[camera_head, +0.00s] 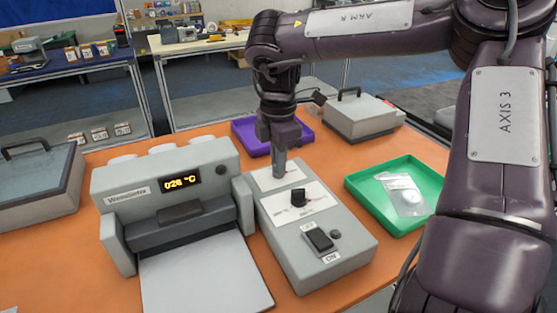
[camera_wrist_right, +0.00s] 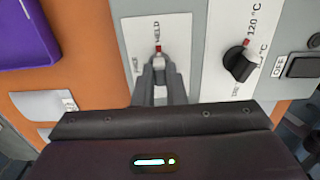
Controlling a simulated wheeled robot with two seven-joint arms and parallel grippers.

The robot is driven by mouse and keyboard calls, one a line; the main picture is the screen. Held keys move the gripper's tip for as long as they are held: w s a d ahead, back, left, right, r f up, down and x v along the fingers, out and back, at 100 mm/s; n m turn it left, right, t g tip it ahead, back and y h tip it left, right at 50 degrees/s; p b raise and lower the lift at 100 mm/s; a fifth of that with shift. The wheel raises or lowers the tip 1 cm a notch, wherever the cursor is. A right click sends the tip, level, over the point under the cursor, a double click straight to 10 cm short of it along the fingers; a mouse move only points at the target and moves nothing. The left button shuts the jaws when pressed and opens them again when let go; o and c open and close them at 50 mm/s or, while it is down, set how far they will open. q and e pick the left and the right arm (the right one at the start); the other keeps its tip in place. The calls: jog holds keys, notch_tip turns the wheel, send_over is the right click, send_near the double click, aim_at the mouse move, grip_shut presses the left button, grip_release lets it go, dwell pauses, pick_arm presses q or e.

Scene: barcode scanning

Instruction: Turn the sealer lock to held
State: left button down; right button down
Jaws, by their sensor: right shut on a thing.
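The lock is a small knob (camera_wrist_right: 158,56) on a white plate at the far end of the control box. Its red mark points up in the right wrist view, toward the "HELD" label (camera_wrist_right: 157,28); another label (camera_wrist_right: 137,65) lies to its left. My right gripper (camera_head: 279,172) reaches down onto the lock from above. In the wrist view its fingers (camera_wrist_right: 160,78) are shut on the knob, hiding part of it. My left gripper is out of view.
A black temperature dial (camera_head: 298,197) and an ON/OFF switch (camera_head: 319,240) are on the same box. A green tray (camera_head: 365,190) with a clear bag (camera_head: 404,195) is to the right. A purple tray (camera_head: 245,135) and a lidded grey box (camera_head: 358,118) stand behind.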

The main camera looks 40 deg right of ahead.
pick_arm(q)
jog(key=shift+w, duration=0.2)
pick_arm(e)
jog(key=shift+r, duration=0.1)
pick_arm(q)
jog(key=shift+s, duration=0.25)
pick_arm(e)
jog(key=c, duration=1.5)
grip_release()
notch_tip(320, 180, up, 7)
jog(key=shift+r, duration=0.4)
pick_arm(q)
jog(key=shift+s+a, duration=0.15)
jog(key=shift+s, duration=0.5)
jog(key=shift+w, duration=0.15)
pick_arm(e)
jog(key=shift+f, duration=0.1)
